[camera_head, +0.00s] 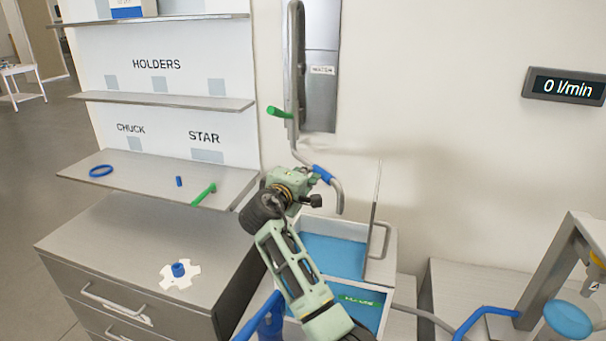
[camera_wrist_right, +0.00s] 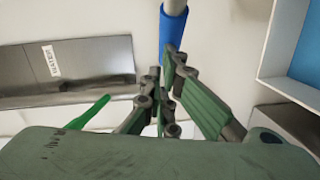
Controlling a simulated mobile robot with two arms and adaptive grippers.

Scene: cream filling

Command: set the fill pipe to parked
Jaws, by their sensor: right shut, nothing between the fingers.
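The fill pipe (camera_head: 338,192) is a grey tube on the wall with a blue sleeve (camera_head: 322,174) and a downward-bent end above a white box with a blue inside. A green handle (camera_head: 280,112) sticks out to the left higher up the wall fitting. My right gripper (camera_head: 310,181) is beside the blue sleeve, partly hidden by its own wrist. In the right wrist view, its fingers (camera_wrist_right: 165,88) are shut and empty, close to the blue sleeve (camera_wrist_right: 174,30); I cannot tell whether they touch it. The left gripper is out of view.
The white box (camera_head: 330,218) has a raised lid (camera_head: 376,205) on its right. A shelf (camera_head: 140,180) at left holds a blue ring, a small blue piece and a green stick. A white star piece (camera_head: 180,275) lies on the drawer cabinet. The wall display (camera_head: 567,87) reads 0 l/min.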

